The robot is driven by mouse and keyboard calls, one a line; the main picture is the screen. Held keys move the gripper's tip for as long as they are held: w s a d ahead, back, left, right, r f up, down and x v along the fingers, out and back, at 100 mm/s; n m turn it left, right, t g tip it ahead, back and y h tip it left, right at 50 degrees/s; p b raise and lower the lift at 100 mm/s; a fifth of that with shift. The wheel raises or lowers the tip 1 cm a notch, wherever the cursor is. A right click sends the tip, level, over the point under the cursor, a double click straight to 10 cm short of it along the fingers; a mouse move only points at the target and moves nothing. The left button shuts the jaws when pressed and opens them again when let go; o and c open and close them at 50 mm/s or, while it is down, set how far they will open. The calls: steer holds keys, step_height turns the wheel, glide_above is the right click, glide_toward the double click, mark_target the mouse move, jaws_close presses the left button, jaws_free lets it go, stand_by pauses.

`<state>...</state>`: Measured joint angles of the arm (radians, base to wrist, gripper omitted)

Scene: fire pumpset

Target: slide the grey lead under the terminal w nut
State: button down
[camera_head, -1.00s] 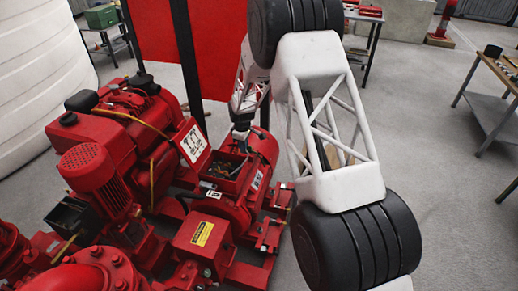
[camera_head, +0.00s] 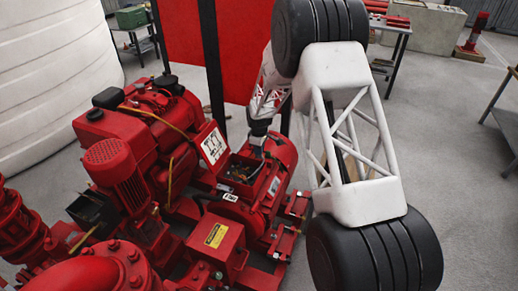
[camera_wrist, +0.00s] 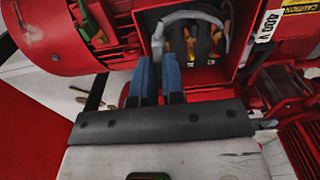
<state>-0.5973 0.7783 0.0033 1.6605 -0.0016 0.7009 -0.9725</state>
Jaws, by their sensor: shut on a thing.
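The grey lead (camera_wrist: 190,16) loops inside the open red terminal box (camera_wrist: 239,62) in the wrist view. One end runs down on the left to my gripper (camera_wrist: 158,62). My gripper's blue fingers are close together and shut on that end, at the box's near left edge. Terminals with orange and yellow parts (camera_wrist: 191,45) stand to the right of the fingers. Their small labels are too blurred to tell which is w, and the nut cannot be made out. In the head view my gripper (camera_head: 257,143) reaches down at the terminal box (camera_head: 243,168); its fingertips are hard to see there.
The red pumpset (camera_head: 150,150) surrounds the box, with a finned motor (camera_head: 118,165) at its left. Coloured wires (camera_wrist: 88,22) show in an opening left of the box in the wrist view. A red panel (camera_head: 185,45) stands behind. Open floor lies to the right.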

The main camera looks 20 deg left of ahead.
steer(key=shift+f, duration=4.95)
steer(key=shift+f, duration=0.25)
steer(key=shift+a, duration=1.3)
steer(key=c, duration=1)
jaws_free()
steer(key=shift+o, duration=0.2)
steer(key=shift+r, duration=0.2)
steer(key=shift+o, duration=0.5)
steer(key=shift+w+r, duration=0.1)
steer(key=shift+r, duration=1.05)
step_height(320, 180, up, 6)
steer(key=shift+r, duration=0.15)
